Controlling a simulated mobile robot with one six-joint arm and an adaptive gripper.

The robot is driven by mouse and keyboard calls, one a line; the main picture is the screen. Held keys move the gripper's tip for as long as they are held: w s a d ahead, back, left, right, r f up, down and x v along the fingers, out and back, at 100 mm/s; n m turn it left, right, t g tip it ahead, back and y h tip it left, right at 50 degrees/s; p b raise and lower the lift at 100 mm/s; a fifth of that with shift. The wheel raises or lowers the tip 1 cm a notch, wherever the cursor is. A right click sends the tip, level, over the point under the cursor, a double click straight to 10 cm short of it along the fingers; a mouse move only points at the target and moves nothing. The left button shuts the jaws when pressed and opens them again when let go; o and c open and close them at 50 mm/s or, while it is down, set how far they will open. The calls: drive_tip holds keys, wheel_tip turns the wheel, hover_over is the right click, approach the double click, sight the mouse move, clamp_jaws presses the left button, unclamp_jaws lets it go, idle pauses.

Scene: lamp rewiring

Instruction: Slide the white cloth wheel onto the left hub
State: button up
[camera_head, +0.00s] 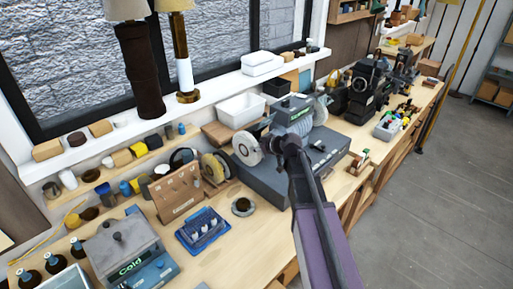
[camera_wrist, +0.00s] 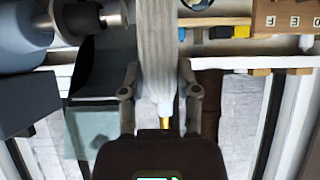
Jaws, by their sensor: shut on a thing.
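The white cloth wheel (camera_head: 247,148) is in my gripper (camera_head: 268,145), at the left end of the grey polishing machine (camera_head: 294,112). In the wrist view the wheel (camera_wrist: 157,45) shows edge-on, clamped between the two fingers of my gripper (camera_wrist: 158,68). The left hub (camera_wrist: 113,20), a metal shaft end on the machine, points toward the wheel's face. A gap shows between the shaft tip and the wheel, and the wheel's centre hole is hidden. In the head view my arm and the wheel cover the left hub. Another pale wheel (camera_head: 322,109) sits at the machine's right end.
The machine stands on a dark grey base (camera_head: 325,147) on the wooden bench. A cardboard holder (camera_head: 176,192) and a yellowish wheel (camera_head: 214,167) stand to the left. A blue tray (camera_head: 202,231) and a dark ring (camera_head: 243,206) lie in front. A white bin (camera_head: 241,110) is behind.

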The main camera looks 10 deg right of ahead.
sight(260, 153)
drive_tip(key=shift+f+b, duration=0.35)
drive_tip(key=shift+w+d+f+b, duration=0.1)
drive_tip(key=shift+d+f+b, duration=0.05)
drive_tip(key=shift+f+b, duration=1)
drive_tip(key=shift+w+d, duration=0.2)
drive_tip(key=shift+d, duration=0.15)
drive_tip(key=shift+r, duration=0.1)
drive_tip(key=shift+w+d, duration=0.15)
drive_tip(key=shift+d, duration=0.05)
drive_tip(key=shift+w+d, duration=0.2)
drive_tip(key=shift+d, duration=0.05)
drive_tip(key=shift+w+d, duration=0.6)
drive_tip(key=shift+d, duration=0.2)
drive_tip(key=shift+w+d, duration=0.6)
drive_tip(key=shift+d, duration=0.2)
idle(2.2)
drive_tip(key=shift+w+d, duration=0.2)
drive_tip(key=shift+d, duration=0.05)
